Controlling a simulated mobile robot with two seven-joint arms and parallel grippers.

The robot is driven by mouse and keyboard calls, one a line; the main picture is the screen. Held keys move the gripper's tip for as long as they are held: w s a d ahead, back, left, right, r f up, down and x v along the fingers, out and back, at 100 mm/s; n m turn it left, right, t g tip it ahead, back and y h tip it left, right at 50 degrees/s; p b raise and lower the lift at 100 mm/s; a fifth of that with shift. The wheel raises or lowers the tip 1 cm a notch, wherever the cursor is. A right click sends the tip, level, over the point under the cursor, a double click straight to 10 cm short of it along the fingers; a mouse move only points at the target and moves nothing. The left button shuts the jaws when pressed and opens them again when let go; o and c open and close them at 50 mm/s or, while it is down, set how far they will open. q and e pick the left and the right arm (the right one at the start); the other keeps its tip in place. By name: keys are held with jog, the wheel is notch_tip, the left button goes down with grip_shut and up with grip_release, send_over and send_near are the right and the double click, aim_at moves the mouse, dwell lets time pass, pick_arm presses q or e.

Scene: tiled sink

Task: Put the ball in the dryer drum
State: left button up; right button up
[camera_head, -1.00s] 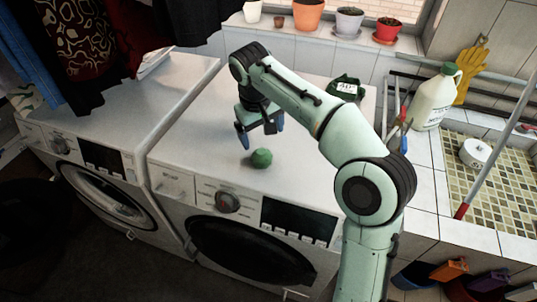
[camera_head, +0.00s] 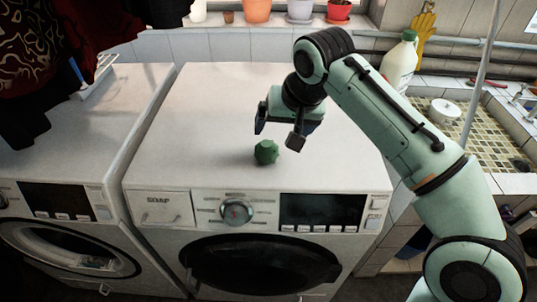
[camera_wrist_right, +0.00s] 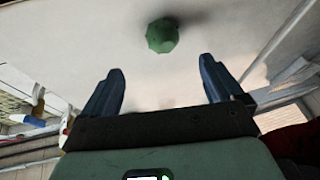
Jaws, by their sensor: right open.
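A green, faceted ball (camera_head: 266,152) sits on the white top of the right-hand machine, near its front edge. It also shows in the right wrist view (camera_wrist_right: 162,35), beyond the fingertips and roughly midway between them. My right gripper (camera_head: 279,140) is open and empty, just above and behind the ball, not touching it. Its two blue-tipped fingers are spread in the right wrist view (camera_wrist_right: 160,75). The machine below has a dark, closed round door (camera_head: 262,265). The left-hand machine has a round glass door (camera_head: 68,248). My left gripper is not in view.
Dark clothes (camera_head: 40,60) hang over the left-hand machine. Flower pots (camera_head: 257,10) stand on the sill behind. A white jug (camera_head: 400,62) and a tiled sink (camera_head: 480,130) are at the right. The machine top around the ball is clear.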

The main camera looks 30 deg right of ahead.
jog(key=b+x, duration=0.1)
jog(key=x, duration=0.6)
jog(key=shift+f+b, duration=0.2)
jog(key=shift+b, duration=0.15)
jog(key=shift+b+x, duration=0.6)
jog(key=shift+x, duration=2.25)
jog(key=shift+w+a+r, duration=0.15)
jog(key=c, duration=1.3)
jog(key=shift+o, duration=0.2)
notch_tip(320, 180, up, 11)
jog(key=p, duration=0.4)
notch_tip(320, 180, up, 9)
jog(key=p, duration=0.5)
send_over(269, 147)
jog(key=shift+w, duration=0.3)
